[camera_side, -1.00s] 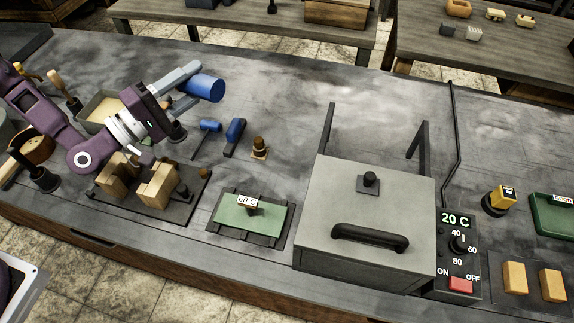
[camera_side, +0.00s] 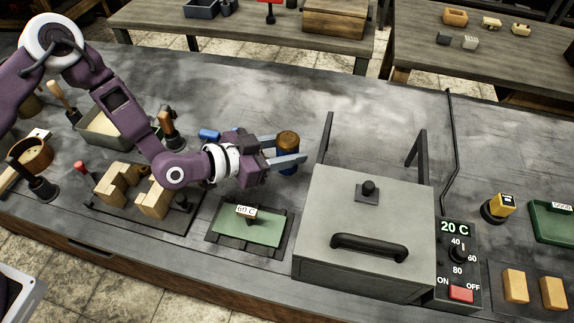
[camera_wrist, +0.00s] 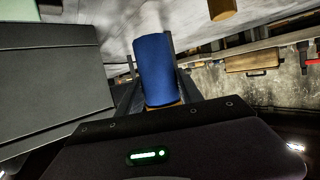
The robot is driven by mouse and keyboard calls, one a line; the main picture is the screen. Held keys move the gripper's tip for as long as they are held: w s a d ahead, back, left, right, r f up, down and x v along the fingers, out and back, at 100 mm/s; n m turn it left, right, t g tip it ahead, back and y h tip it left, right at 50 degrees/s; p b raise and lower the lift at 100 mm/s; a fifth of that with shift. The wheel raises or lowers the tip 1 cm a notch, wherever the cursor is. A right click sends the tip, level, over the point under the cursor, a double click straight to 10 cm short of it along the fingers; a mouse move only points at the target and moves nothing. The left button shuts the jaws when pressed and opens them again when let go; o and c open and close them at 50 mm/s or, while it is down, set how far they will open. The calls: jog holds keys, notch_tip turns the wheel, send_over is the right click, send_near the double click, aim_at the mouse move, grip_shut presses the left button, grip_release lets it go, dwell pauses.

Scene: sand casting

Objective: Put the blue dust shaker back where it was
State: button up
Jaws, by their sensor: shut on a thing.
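The blue dust shaker (camera_side: 289,168) stands about upright between my fingers, with its brown cap (camera_side: 288,138) on top, just left of the grey lidded box. My gripper (camera_side: 287,160) is shut on it and reaches in from the left. In the wrist view the shaker's blue body (camera_wrist: 157,65) sits between the fingers, with a strip of orange at its near end. Whether its base touches the table cannot be told.
The grey box (camera_side: 365,215) with upright black bars stands close right of the shaker. A green plate (camera_side: 248,228) marked 60 C lies in front of my gripper. Wooden blocks (camera_side: 155,199) lie left. The table (camera_side: 260,95) behind the shaker is clear.

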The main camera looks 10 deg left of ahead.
aim_at(278, 142)
notch_tip(278, 142, down, 4)
jog(key=shift+f, duration=0.25)
jog(key=o, duration=1.2)
jog(key=shift+s+a+r, duration=0.95)
jog(key=shift+a+r, duration=0.1)
notch_tip(278, 142, up, 6)
